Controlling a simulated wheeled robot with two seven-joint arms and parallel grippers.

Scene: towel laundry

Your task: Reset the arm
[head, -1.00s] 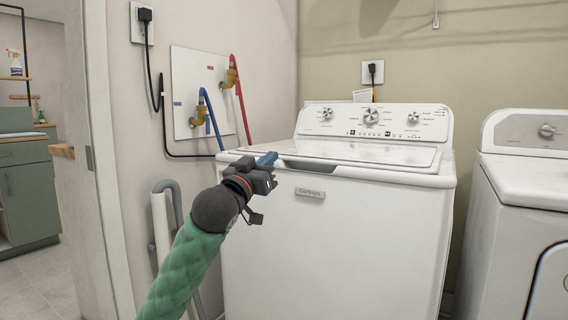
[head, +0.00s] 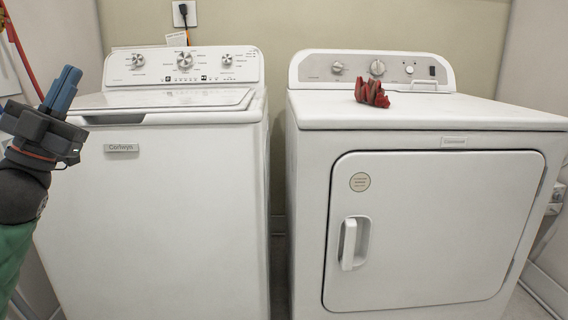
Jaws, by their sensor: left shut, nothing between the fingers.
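My left gripper (head: 66,90) is at the left edge of the head view, its blue fingers pointing up and shut with nothing between them. It is in front of the left part of the white washer (head: 150,210), whose lid (head: 165,100) is closed. My green-sleeved left arm comes in from the lower left corner. My right gripper is not in view.
A white dryer (head: 310,220) stands to the right of the washer, its front door (head: 430,230) closed. A narrow gap separates the machines. A wall outlet (head: 184,13) is behind the washer.

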